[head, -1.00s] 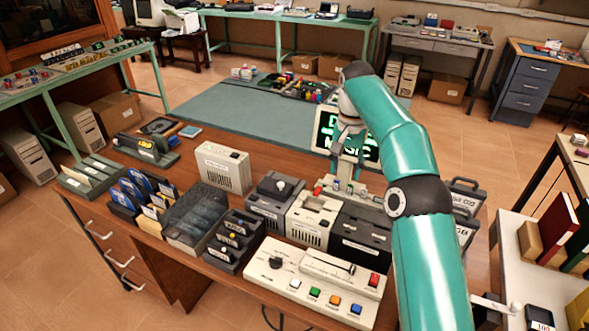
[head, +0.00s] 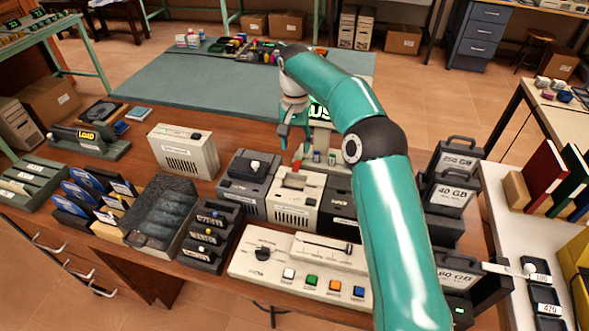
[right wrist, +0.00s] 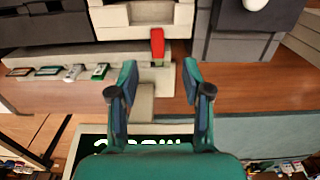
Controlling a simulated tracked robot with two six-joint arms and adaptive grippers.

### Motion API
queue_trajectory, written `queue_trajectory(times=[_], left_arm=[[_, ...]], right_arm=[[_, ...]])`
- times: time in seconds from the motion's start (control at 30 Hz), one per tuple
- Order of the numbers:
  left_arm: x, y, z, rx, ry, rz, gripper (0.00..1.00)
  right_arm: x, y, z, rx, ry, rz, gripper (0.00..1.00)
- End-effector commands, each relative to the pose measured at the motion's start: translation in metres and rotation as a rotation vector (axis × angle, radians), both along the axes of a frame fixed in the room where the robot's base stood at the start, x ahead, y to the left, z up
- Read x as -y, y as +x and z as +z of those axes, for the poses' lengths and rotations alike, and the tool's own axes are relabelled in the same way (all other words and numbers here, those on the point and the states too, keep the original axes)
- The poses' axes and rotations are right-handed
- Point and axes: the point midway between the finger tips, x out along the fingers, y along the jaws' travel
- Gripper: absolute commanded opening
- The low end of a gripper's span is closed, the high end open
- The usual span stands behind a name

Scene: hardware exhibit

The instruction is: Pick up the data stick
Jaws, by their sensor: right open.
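A small red stick-shaped object (right wrist: 157,43), which looks like the data stick, stands by the edge of the beige device in the right wrist view. In the head view it shows as a red spot (head: 294,180) at the back of the beige device (head: 293,207). My right gripper (right wrist: 160,75) is open and empty, its fingers spread to either side of the line to the red object, short of it. In the head view the right gripper (head: 293,143) hangs above and behind the device. Several other small sticks (right wrist: 73,72) lie in a pale rack. My left gripper is out of view.
A lit screen (head: 319,113) stands behind the gripper, partly hidden by my arm. Dark grey units (head: 248,185) flank the beige device. A button console (head: 300,268) is in front. Labelled drive cases (head: 450,190) stand to the right.

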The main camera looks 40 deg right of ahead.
Motion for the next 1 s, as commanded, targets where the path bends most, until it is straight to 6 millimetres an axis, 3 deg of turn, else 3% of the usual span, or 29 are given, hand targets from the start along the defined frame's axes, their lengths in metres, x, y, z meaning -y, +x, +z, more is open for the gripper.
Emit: queue_trajectory(times=[0.27, 0.6, 1.0], left_arm=[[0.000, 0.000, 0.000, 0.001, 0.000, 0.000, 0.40], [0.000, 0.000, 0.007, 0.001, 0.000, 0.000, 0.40], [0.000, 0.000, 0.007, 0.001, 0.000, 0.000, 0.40]], right_arm=[[0.002, -0.001, -0.019, 0.000, 0.000, -0.005, 0.49], [0.003, -0.002, -0.062, -0.001, 0.001, -0.005, 0.49], [0.002, -0.001, -0.067, 0.001, 0.000, -0.004, 0.49]])
